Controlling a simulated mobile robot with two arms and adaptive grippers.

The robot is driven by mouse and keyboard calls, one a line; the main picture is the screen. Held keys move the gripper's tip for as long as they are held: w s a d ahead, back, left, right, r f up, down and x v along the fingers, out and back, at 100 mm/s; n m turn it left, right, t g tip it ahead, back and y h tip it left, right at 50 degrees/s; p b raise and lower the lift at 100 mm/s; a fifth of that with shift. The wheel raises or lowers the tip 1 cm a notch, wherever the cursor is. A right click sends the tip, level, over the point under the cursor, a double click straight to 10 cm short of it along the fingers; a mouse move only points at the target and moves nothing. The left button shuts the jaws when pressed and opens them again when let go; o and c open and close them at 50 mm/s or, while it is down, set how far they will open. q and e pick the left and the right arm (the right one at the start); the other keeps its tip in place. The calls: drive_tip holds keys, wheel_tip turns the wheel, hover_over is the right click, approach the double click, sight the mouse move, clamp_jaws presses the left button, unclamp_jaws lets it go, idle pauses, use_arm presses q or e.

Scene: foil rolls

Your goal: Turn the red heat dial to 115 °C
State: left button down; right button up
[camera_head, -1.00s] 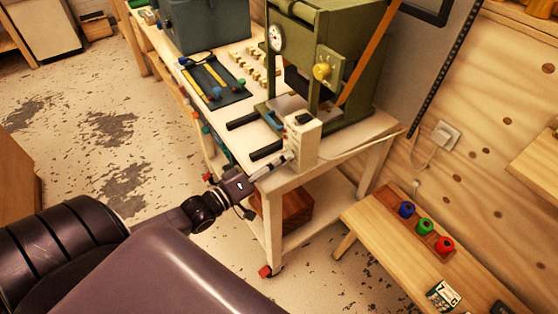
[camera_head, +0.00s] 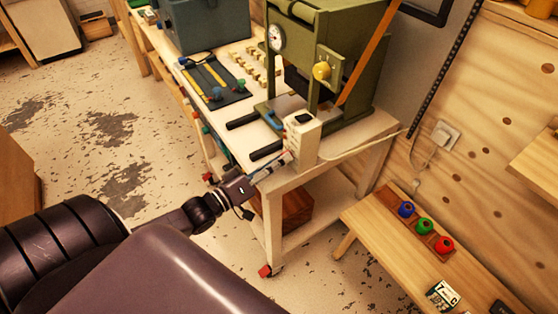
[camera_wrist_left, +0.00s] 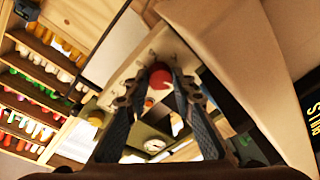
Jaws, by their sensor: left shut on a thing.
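The red heat dial (camera_wrist_left: 160,77) sits on the pale face of the control box in the left wrist view, between my left gripper's fingertips (camera_wrist_left: 161,84). The fingers close on it from both sides. In the head view the beige control box (camera_head: 303,138) stands at the near corner of the workbench, and my left gripper (camera_head: 284,161) reaches its left side. The dial is mostly hidden there by the fingers and the box. The scale and the dial's setting cannot be read. My right gripper is not in view.
The green press (camera_head: 340,60) with a yellow knob (camera_head: 321,71) stands behind the box on the white workbench (camera_head: 225,133). A cable runs from the box to the wall socket (camera_head: 446,134). A low wooden bench (camera_head: 385,240) holds blue, green and red spools.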

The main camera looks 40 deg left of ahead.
use_arm(q)
drive_tip(key=m, duration=0.6)
drive_tip(key=shift+m+t+h, duration=0.3)
drive_tip(key=shift+h, duration=0.1)
drive_tip(key=m, duration=0.4)
drive_tip(key=shift+a+f, duration=0.1)
drive_tip(key=m+h+b, duration=0.1)
drive_tip(key=m, duration=0.3)
drive_tip(key=shift+w, duration=0.1)
drive_tip(key=m, duration=0.3)
drive_tip(key=m+h+b, duration=0.1)
drive_tip(key=m, duration=0.3)
drive_tip(key=shift+a+h, duration=0.1)
drive_tip(key=shift+h, duration=0.2)
drive_tip(key=m, duration=0.3)
drive_tip(key=m+g+h+b, duration=0.1)
drive_tip(key=m, duration=0.3)
drive_tip(key=shift+m+g, duration=0.3)
drive_tip(key=c, duration=1.7)
unclamp_jaws()
drive_tip(key=shift+o, duration=0.4)
